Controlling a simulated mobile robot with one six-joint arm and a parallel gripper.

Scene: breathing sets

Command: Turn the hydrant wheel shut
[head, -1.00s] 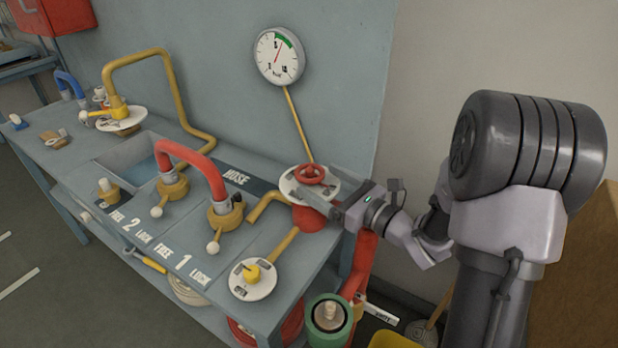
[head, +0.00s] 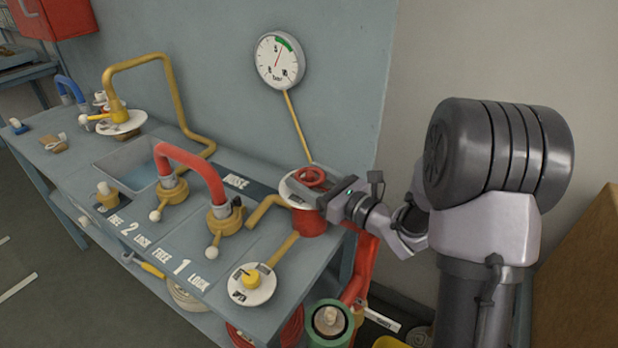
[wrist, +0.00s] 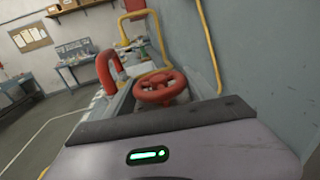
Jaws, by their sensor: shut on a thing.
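The red hydrant wheel (head: 312,176) sits on top of the red hydrant body (head: 308,222), above a round white plate (head: 291,192) at the right end of the bench. It also shows in the wrist view as a spoked red ring (wrist: 160,88) just beyond my gripper's housing. My gripper (head: 322,190) reaches in from the right at the wheel's near right side and is shut on the wheel's rim.
A gauge (head: 280,60) hangs on the wall behind. A red hose loop (head: 192,158) with two yellow couplings stands left of the wheel. A yellow knob on a white dial (head: 251,281) is in front. A green-rimmed fitting (head: 328,320) is below right.

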